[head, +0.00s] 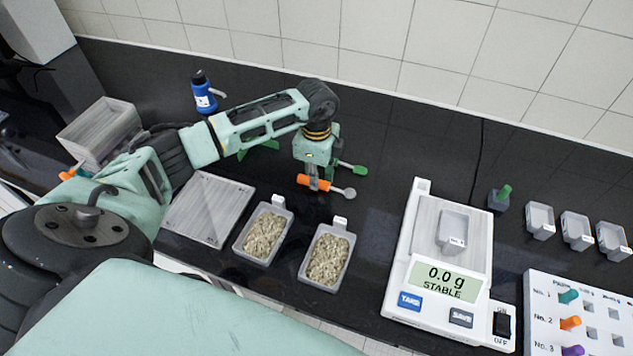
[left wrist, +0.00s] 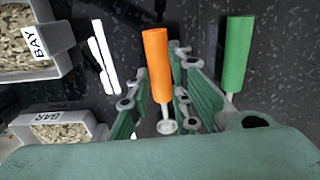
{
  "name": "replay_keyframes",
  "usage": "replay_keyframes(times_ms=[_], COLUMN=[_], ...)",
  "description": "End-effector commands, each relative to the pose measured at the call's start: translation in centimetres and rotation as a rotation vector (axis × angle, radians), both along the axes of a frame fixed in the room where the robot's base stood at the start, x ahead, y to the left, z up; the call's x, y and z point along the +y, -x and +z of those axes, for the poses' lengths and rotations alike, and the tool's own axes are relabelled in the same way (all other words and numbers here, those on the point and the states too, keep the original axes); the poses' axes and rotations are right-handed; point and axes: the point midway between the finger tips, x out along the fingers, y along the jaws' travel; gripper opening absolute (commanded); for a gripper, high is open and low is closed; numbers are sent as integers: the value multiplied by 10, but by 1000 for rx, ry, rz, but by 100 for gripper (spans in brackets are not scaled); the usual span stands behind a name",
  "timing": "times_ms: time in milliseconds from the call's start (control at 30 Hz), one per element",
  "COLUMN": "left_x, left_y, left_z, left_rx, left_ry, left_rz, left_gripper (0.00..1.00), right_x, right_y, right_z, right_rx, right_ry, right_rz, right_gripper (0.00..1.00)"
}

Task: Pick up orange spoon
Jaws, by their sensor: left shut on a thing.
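The orange spoon (head: 315,183) has a thick orange handle and a small grey round bowl that points right in the head view. My left gripper (head: 318,181) points down over the black bench and is shut on its handle. In the left wrist view the orange handle (left wrist: 157,62) lies between the fingers (left wrist: 160,85). I cannot tell whether the spoon still touches the bench. A green spoon (head: 353,168) lies close by, just behind the gripper; it also shows right of the fingers in the left wrist view (left wrist: 236,55). My right gripper is not in view.
Two labelled trays of grain (head: 265,235) (head: 327,257) stand in front of the gripper. A scale (head: 440,270) reading 0.0 g bears a small tray (head: 453,228). A blue bottle (head: 204,92) stands behind. Small empty trays (head: 541,221) and a numbered rack (head: 580,310) are at right.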

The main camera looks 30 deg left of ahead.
Motion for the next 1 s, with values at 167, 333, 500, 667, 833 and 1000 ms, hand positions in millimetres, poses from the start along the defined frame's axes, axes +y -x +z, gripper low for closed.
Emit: replay_keyframes(times_ms=[167, 333, 500, 667, 833, 1000], left_x=[0, 0, 0, 0, -20, -54], left_y=[0, 0, -1, -2, -11, -28], left_z=[0, 1, 6, 24, 49, 72], left_rx=[-1, -1, -3, -6, -6, -5], left_ry=[0, 0, 0, 1, 5, 4], left_rz=[0, 0, 1, 1, -4, -3], left_gripper=[0, 0, 0, 0, 0, 0], right_x=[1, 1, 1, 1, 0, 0], right_y=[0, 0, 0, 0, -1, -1], right_z=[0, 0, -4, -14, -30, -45], right_rx=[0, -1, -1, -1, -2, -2], right_ry=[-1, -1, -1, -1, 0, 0], right_rz=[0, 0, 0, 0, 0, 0], right_gripper=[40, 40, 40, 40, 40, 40])
